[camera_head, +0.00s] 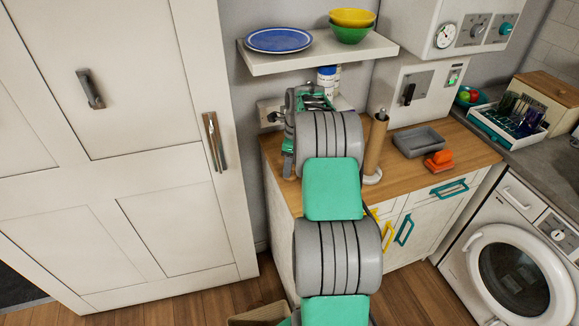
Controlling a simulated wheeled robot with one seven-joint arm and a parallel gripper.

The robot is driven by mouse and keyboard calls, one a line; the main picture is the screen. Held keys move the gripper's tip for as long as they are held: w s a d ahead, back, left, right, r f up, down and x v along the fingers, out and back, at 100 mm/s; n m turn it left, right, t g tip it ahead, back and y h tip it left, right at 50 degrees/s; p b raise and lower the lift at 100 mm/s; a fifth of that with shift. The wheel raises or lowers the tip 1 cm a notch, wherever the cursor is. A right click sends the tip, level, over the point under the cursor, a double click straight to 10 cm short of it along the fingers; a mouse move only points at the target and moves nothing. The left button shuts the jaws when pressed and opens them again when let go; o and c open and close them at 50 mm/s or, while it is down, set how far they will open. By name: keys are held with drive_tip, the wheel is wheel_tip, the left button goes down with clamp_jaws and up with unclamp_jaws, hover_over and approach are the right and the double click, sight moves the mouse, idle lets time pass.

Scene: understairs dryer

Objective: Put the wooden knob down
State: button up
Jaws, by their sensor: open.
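My gripper (316,102) is at the far end of my teal and grey arm, over the back left of the wooden counter (413,165). It is open; its fingertips are small and partly hidden by my own wrist. I cannot make out a loose wooden knob, in the gripper or on the counter. A brown roll on an upright holder (376,145), with a small dark top, stands just right of my arm.
A grey tray (419,142) and an orange object (439,162) sit right of the roll. A shelf (317,52) with a blue plate (279,40) and bowls (351,25) overhangs the counter's back. A white container (327,78) stands behind my gripper.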

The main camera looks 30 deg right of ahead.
wheel_tip(320, 180, up, 11)
drive_tip(key=s, duration=0.1)
drive_tip(key=s+a+r+n, duration=0.1)
drive_tip(key=a+r+n, duration=0.45)
drive_tip(key=a, duration=0.25)
drive_tip(key=s+a+r+n+t, duration=0.2)
drive_tip(key=s+a+n, duration=0.5)
drive_tip(key=a, duration=0.4)
drive_tip(key=s+a+f+n, duration=0.2)
drive_tip(key=s+a+n, duration=0.2)
drive_tip(key=s+n, duration=0.2)
drive_tip(key=s+a+f+n+t+h, duration=0.1)
drive_tip(key=s+a+f+n, duration=0.1)
drive_tip(key=s+a+n, duration=0.3)
drive_tip(key=s+n, duration=0.2)
drive_tip(key=n, duration=0.2)
drive_tip(key=shift+s+f, duration=0.15)
drive_tip(key=shift+f, duration=0.1)
drive_tip(key=shift+c, duration=0.3)
